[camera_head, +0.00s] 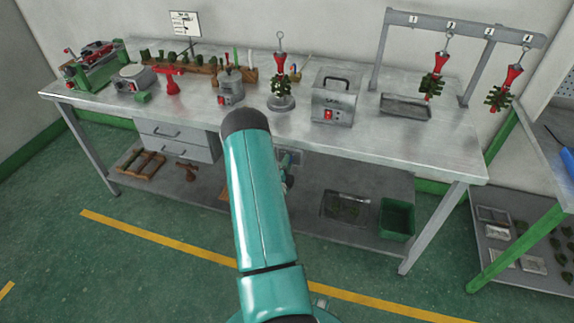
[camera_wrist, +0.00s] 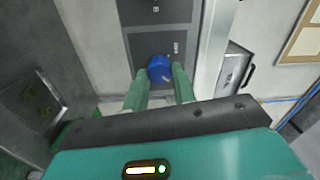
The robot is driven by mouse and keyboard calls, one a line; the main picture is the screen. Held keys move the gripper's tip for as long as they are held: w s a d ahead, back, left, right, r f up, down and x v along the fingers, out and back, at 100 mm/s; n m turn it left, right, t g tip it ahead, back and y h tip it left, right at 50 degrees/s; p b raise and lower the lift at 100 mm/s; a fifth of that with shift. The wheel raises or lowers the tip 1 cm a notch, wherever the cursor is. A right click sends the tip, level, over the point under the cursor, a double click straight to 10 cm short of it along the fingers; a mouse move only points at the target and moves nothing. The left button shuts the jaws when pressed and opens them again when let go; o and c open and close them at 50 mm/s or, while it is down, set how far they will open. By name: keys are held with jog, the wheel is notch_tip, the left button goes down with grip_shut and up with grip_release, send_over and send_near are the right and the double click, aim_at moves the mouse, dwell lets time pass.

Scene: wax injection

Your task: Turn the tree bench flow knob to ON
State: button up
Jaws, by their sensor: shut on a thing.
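A round blue knob (camera_wrist: 159,68) sits on a dark grey panel (camera_wrist: 150,42) in the wrist view. My gripper (camera_wrist: 160,73) has its two green fingers on either side of the knob and is shut on it. A small pale mark shows at the knob's lower right. The panel's small labels are too blurred to read, so I cannot tell the knob's setting. In the head view my teal arm reaches toward the long metal workbench (camera_head: 405,150). My gripper and the knob cannot be made out there.
Red-and-green wax trees (camera_head: 434,80) hang from a grey rack (camera_head: 459,27) at the bench's right. A grey box (camera_head: 333,98) with a red switch stands on the bench. A green bin (camera_head: 396,220) is on the lower shelf. The floor in front is clear.

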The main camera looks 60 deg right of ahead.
jog(key=o, duration=1)
jog(key=shift+a, duration=0.1)
jog(key=s+a, duration=0.2)
jog(key=a, duration=1.1)
jog(key=shift+a+f, duration=0.25)
jog(key=shift+f, duration=0.1)
